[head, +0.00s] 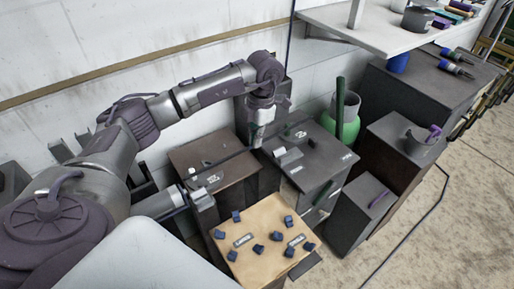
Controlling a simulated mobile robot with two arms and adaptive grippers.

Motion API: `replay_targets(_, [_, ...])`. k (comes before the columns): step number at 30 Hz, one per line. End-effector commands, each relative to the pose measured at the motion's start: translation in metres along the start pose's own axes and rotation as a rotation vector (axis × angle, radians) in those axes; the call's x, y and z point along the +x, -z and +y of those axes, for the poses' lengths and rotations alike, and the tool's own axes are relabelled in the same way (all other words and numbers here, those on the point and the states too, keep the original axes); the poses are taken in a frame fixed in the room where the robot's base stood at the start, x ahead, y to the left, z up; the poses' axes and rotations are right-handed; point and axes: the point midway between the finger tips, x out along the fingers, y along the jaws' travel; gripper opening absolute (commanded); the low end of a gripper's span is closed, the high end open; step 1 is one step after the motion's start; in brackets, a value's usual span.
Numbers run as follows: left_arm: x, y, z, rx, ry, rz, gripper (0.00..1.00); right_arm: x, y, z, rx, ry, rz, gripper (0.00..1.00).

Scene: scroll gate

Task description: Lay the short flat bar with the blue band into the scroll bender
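My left gripper (258,138) points down over the gap between two dark benches at the wall. A thin dark bar (232,157) runs out from its fingertips toward the lower left. The fingers look closed around it, but the grip is small and partly hidden. I cannot make out a blue band on this bar. A small grey metal fixture (289,157) sits on the right bench, and another (208,179) sits on the left bench. I cannot tell which of them is the scroll bender.
A tan-topped table (265,222) in front holds several small dark blue blocks. A green cylinder (348,130) stands behind the right bench (335,155). Dark pedestals (360,205) stand farther right. A white shelf (375,25) overhangs at the top. The floor at right is open, with a cable across it.

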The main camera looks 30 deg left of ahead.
Motion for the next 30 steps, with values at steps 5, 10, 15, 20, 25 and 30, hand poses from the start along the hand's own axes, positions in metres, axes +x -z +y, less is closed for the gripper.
replay_targets(5, [0.022,-0.002,-0.001,0.001,0.0,0.002,0.0,0.007,-0.006,-0.001,0.0,0.001,-0.008,0.4])
replay_targets(10, [0.037,-0.005,0.0,0.001,0.0,0.0,0.0,0.011,-0.004,-0.001,0.0,0.001,-0.006,0.4])
replay_targets(15, [0.042,-0.005,0.0,0.001,-0.001,0.0,0.0,0.013,0.0,0.0,-0.001,0.0,0.0,0.4])
replay_targets(20, [0.05,-0.006,0.0,0.001,0.0,0.0,0.0,0.019,0.0,0.0,-0.001,0.0,0.001,0.4])
replay_targets(25, [0.064,-0.008,0.0,0.001,0.0,0.0,0.0,0.028,-0.001,0.0,-0.001,0.0,0.002,0.4])
replay_targets(30, [0.079,-0.01,0.0,0.001,0.0,0.0,0.0,0.039,-0.002,0.0,-0.001,0.0,0.002,0.4])
